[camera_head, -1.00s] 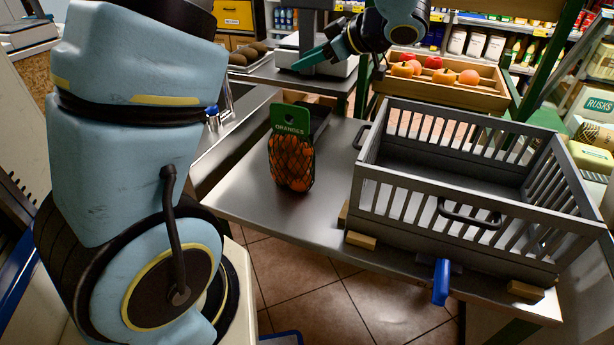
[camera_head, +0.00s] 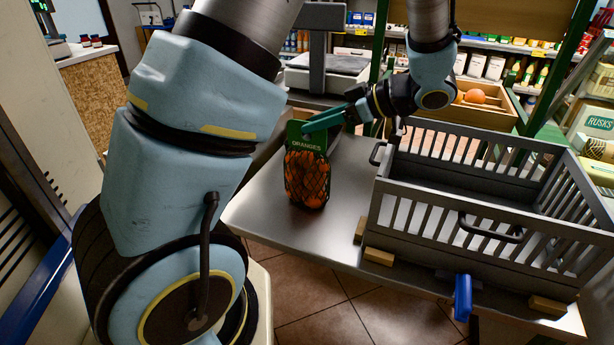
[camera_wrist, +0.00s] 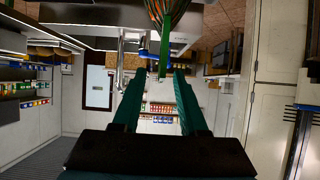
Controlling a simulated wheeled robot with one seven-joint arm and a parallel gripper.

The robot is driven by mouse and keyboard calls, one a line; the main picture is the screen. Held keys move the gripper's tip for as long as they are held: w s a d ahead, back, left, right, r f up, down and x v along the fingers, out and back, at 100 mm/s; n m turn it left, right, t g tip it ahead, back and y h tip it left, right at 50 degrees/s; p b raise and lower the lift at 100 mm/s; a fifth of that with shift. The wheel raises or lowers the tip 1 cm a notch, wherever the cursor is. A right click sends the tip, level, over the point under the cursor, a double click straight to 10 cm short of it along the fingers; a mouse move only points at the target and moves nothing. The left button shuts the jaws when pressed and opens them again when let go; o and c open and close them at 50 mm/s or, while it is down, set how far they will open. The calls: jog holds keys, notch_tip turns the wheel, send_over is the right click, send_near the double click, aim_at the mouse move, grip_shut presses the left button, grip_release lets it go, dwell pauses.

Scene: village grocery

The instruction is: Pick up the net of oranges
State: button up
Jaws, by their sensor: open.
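The net of oranges (camera_head: 307,178) stands upright on the metal counter (camera_head: 265,215), with a green "ORANGES" header card on top. My gripper (camera_head: 313,124) is at the height of that card, reaching in from the right. Its green fingers cross in front of the card's upper part. In the wrist view my gripper (camera_wrist: 161,72) is open. The green card shows nearly edge-on in the gap between the fingertips, and the net (camera_wrist: 170,14) is at the top edge. I cannot tell whether a finger touches the card.
A grey slatted crate (camera_head: 440,212) stands right of the net on the counter, with a handle on its near side. A scale (camera_head: 325,75) is behind. A wooden bin holding an orange fruit (camera_head: 475,96) is at the back right. The counter between net and crate is clear.

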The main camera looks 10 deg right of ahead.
aim_at(306, 122)
jog(key=shift+x, duration=1.5)
jog(key=shift+s, duration=0.1)
jog(key=shift+c, duration=0.3)
grip_shut()
jog(key=shift+r, duration=0.1)
